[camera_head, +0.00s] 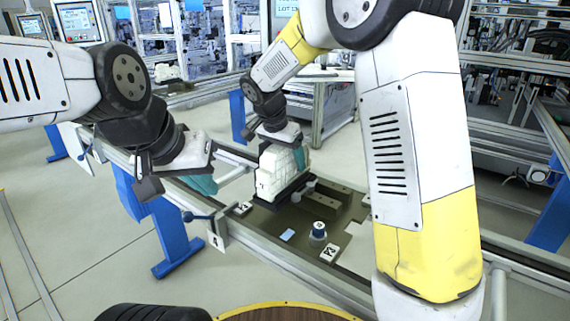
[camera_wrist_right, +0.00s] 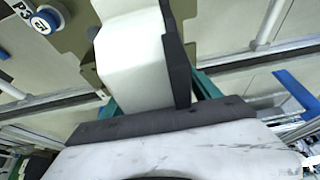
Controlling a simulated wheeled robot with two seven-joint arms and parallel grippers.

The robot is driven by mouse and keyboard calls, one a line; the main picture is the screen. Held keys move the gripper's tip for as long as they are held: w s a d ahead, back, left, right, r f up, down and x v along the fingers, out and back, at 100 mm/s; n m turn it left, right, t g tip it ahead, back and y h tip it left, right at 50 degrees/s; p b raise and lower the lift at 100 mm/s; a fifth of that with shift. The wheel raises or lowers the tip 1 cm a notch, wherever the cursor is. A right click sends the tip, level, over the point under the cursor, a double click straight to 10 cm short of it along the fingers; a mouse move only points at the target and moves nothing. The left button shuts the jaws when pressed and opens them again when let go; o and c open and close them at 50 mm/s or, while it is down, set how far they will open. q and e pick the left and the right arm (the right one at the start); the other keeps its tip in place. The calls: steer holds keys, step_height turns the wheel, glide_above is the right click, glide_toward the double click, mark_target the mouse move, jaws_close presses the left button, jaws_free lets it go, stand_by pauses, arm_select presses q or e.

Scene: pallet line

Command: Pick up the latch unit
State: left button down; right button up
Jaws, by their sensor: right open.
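The likely latch unit (camera_head: 280,174) is a white, blocky part with a dark strip along its right side. It stands upright on the olive pallet plate (camera_head: 274,222). In the right wrist view its white body (camera_wrist_right: 135,60) and dark edge fill the space below my palm. My right gripper (camera_head: 284,150) is open above it. Teal fingers show beside the part, and I cannot tell whether they touch it. My left gripper (camera_head: 200,182) hangs to the left of the part, apart from it. Its teal fingertips are partly hidden, so its opening is unclear.
A blue-topped round post (camera_head: 319,230) stands on the plate near white label tags (camera_head: 329,253). It also shows in the right wrist view (camera_wrist_right: 46,19). Metal rails (camera_head: 300,270) border the plate. My right forearm covers the plate's right side.

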jaws_close()
steer(key=shift+r, duration=0.1)
